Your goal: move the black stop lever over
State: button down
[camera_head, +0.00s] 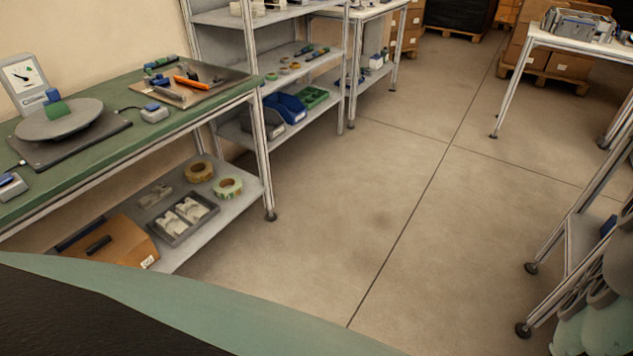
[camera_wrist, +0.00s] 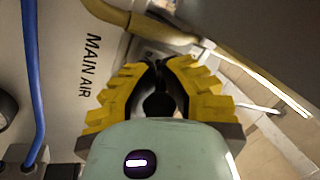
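In the wrist view, my gripper (camera_wrist: 160,64) has two yellow ribbed fingers whose tips come close together in front of a pale panel (camera_wrist: 70,75) printed MAIN AIR. A dark rounded shape (camera_wrist: 158,103) shows between the fingers. I cannot tell whether it is the black stop lever or part of my gripper, nor whether the fingers touch anything. A yellow-brown pipe-like part (camera_wrist: 150,27) passes just beyond the fingertips. No stop lever can be clearly made out in either view. My gripper is outside the head view.
A blue hose (camera_wrist: 32,85) runs down the panel's left side. In the head view, a green-topped bench (camera_head: 85,160) stands left, with a shelf rack (camera_head: 300,75) behind it. Open floor (camera_head: 370,205) fills the middle. A white table (camera_head: 575,38) stands back right.

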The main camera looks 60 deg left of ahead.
jog(key=shift+r+p, duration=0.15)
jog(key=shift+p, duration=0.2)
jog(key=r+g+p, duration=0.1)
jog(key=p, duration=0.2)
jog(key=shift+s+y+p, duration=0.1)
jog(key=shift+y+p, duration=0.2)
jog(key=shift+y, duration=0.1)
jog(key=r+g+y+p, duration=0.1)
jog(key=p, duration=0.4)
jog(key=shift+a+m+y, duration=0.1)
jog(key=shift+m+y, duration=0.2)
jog(key=shift+y, duration=0.1)
jog(key=y+p, duration=0.1)
jog(key=p, duration=0.1)
jog(key=r+g+y+p, duration=0.1)
jog(key=p, duration=0.2)
jog(key=shift+p, duration=0.3)
jog(key=shift+g+y+p, duration=0.4)
jog(key=shift+y+p, duration=0.4)
jog(key=shift+p, duration=0.25)
jog(key=shift+f+p, duration=0.1)
jog(key=shift+p, duration=0.2)
jog(key=shift+f, duration=0.1)
jog(key=c, duration=1.7)
grip_release()
